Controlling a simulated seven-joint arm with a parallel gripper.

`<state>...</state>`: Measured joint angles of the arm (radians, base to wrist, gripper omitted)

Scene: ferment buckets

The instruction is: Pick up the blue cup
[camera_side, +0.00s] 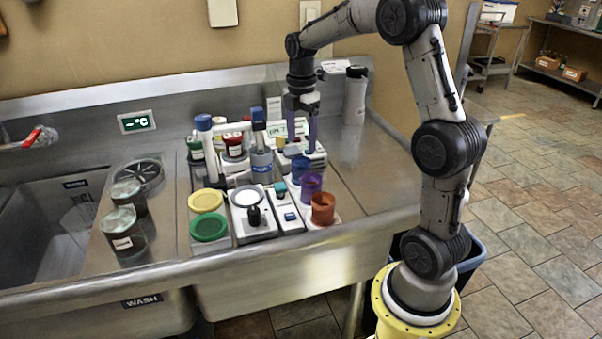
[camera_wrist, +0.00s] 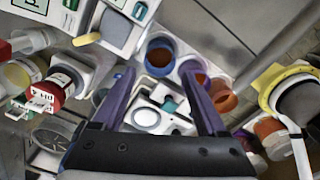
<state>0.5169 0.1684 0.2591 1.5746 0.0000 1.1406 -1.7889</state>
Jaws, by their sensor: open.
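The blue cup (camera_side: 300,168) stands upright at the far end of a short row of cups, beyond a purple cup (camera_side: 311,185) and an orange cup (camera_side: 323,208). My gripper (camera_side: 302,138) points down above the blue cup, with its purple fingers apart and nothing between them. In the wrist view the blue cup (camera_wrist: 159,54) lies just past the fingertips, roughly centred between the two fingers of my gripper (camera_wrist: 159,76). The purple cup (camera_wrist: 190,67) sits close to its right there, and the orange cup (camera_wrist: 222,97) is farther right.
Yellow (camera_side: 206,200) and green (camera_side: 209,227) lids lie left of a white-topped device (camera_side: 250,208). A blue-capped bottle (camera_side: 261,150) stands left of my gripper. A grey cylinder (camera_side: 355,95) stands behind to the right. The steel counter right of the cups is clear.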

